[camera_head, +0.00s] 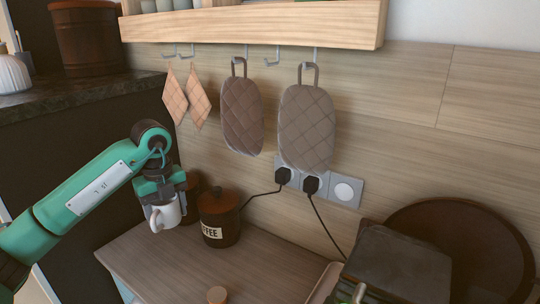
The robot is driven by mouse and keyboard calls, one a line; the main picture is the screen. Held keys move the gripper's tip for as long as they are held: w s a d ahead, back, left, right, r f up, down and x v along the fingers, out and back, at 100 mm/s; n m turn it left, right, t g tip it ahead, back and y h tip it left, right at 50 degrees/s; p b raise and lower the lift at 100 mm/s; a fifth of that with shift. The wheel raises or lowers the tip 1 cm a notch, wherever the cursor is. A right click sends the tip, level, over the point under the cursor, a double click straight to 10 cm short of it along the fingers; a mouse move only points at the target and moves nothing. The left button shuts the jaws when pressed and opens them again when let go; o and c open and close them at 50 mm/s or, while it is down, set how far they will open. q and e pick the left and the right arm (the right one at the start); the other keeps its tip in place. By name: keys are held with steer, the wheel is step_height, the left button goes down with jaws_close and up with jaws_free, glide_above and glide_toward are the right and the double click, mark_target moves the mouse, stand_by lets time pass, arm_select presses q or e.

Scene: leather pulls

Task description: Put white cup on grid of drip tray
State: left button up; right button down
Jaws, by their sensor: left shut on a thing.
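A white cup (165,214) with its handle toward the left hangs in the grasp of my left gripper (160,194), above the left part of the wooden counter. The gripper is shut on the cup near its rim. My right gripper does not show.
A brown coffee jar (219,218) stands just right of the cup, with another brown jar (190,198) behind. A dark boxy thing (395,262) and a round brown tray (475,250) fill the right.

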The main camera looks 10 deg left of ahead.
arm_select(q)
steer(key=m, duration=0.1)
steer(key=f+m, duration=0.1)
steer(key=shift+s+d+m, duration=0.2)
steer(key=shift+d+m, duration=0.1)
steer(key=shift+d, duration=0.1)
steer(key=s+d+f+n, duration=0.3)
steer(key=d+f+n, duration=0.1)
steer(key=n, duration=0.7)
steer(key=s+d+f+n+p, duration=0.1)
steer(key=s+d+f+n, duration=0.3)
steer(key=n, duration=0.7)
steer(key=s+d+f+n, duration=0.4)
steer(key=n, duration=0.7)
steer(key=shift+d+f, duration=0.3)
steer(key=m, duration=0.1)
steer(key=s+m, duration=0.1)
steer(key=shift+d+f+m, duration=0.35)
steer(key=shift+d+m, duration=0.05)
steer(key=shift+s+d+f+m, duration=0.15)
steer(key=shift+s+d+m, duration=0.15)
steer(key=shift+m, duration=0.5)
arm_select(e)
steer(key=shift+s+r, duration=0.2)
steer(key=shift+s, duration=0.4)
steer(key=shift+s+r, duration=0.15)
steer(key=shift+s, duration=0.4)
